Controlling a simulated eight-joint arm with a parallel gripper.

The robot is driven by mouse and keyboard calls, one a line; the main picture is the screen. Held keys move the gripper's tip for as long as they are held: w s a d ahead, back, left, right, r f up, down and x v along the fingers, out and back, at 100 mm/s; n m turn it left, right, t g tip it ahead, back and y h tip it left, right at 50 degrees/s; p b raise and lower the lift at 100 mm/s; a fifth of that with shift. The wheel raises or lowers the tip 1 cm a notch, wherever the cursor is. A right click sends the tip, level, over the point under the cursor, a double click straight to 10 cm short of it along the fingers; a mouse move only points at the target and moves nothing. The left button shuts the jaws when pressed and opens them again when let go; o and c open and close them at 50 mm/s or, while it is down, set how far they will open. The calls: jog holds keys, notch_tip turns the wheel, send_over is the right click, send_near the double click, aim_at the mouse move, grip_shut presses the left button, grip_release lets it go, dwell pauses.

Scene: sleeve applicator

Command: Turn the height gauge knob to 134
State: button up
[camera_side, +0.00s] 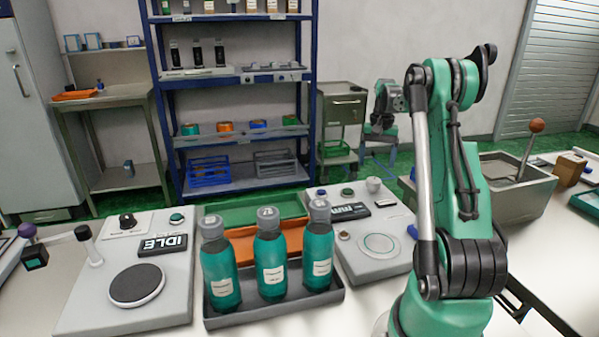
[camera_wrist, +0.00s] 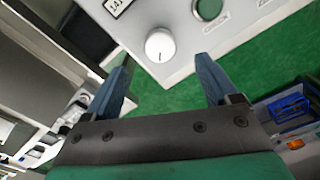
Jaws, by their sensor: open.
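The height gauge knob (camera_wrist: 160,45) is a round white knob with a small dark mark near its lower rim. It sits on a grey machine panel, and also shows in the side view (camera_side: 374,184) near the machine's back edge. A small readout (camera_wrist: 117,4) beside it is cut off by the frame; its digits look like 141, but I cannot be sure. My gripper (camera_wrist: 163,58) is open and empty, with blue fingers spread to either side of the knob in the wrist view, apart from it. In the side view my gripper (camera_side: 379,124) hangs above the knob.
A green button (camera_wrist: 208,8) is near the knob. The machine (camera_side: 362,262) also bears a dark display (camera_side: 348,211). A tray (camera_side: 275,317) with teal bottles (camera_side: 270,262) stands to its left, and a grey bin (camera_side: 509,185) with a lever to its right.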

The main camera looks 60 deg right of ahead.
aim_at(374, 180)
jog(key=shift+f, duration=2.7)
grip_shut()
